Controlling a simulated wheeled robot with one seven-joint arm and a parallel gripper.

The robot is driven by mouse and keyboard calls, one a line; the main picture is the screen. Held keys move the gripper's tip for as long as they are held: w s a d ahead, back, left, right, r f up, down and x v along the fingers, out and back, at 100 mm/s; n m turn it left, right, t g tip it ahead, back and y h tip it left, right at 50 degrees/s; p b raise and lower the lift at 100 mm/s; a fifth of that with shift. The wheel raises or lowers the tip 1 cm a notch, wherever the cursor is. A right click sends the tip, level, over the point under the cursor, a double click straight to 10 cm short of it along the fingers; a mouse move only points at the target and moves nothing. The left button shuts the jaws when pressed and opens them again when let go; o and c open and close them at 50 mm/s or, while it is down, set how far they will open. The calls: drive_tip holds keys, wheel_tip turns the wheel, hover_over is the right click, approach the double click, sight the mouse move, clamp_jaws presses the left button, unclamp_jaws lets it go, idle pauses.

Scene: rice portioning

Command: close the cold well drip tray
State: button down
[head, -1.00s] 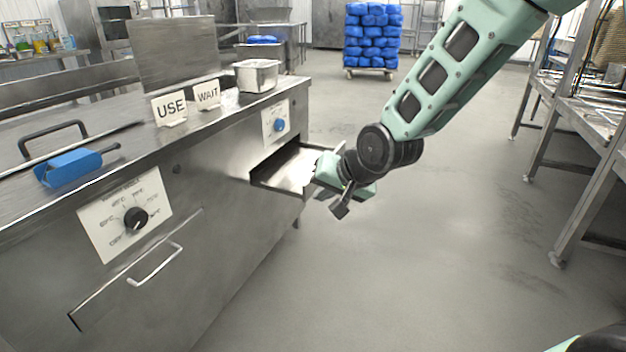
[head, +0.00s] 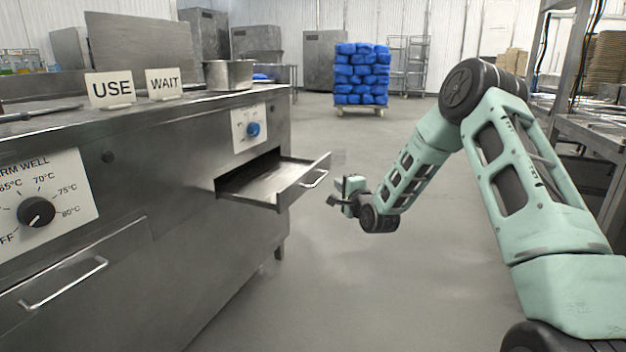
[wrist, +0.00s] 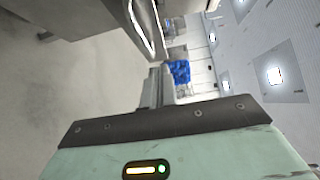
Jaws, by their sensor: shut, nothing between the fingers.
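The cold well drip tray (head: 262,186) is a steel drawer pulled out from the front of the counter, below the blue knob. Its front panel has a silver bar handle (head: 314,179). My gripper (head: 334,200) is to the right of the tray front, a little lower in the head view, apart from it and empty. In the wrist view the tray front and its handle (wrist: 143,28) show at the top, beyond my shut fingers (wrist: 157,85).
A closed lower drawer with a handle (head: 65,283) is at the left, under the warm well dial (head: 36,212). USE (head: 110,89) and WAIT (head: 164,83) signs and a steel pan (head: 228,74) stand on the counter. A shelf (head: 590,135) is at the right. The floor between is clear.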

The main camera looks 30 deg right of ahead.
drive_tip(key=b, duration=0.3)
approach(312, 169)
drive_tip(key=w+d, duration=0.3)
drive_tip(key=shift+w+a+f+b, duration=0.3)
drive_tip(key=shift+w+a+b, duration=0.1)
drive_tip(key=shift+w+a, duration=0.4)
drive_tip(key=shift+w+a+r, duration=0.15)
drive_tip(key=shift+w+a, duration=0.15)
drive_tip(key=shift+w, duration=0.25)
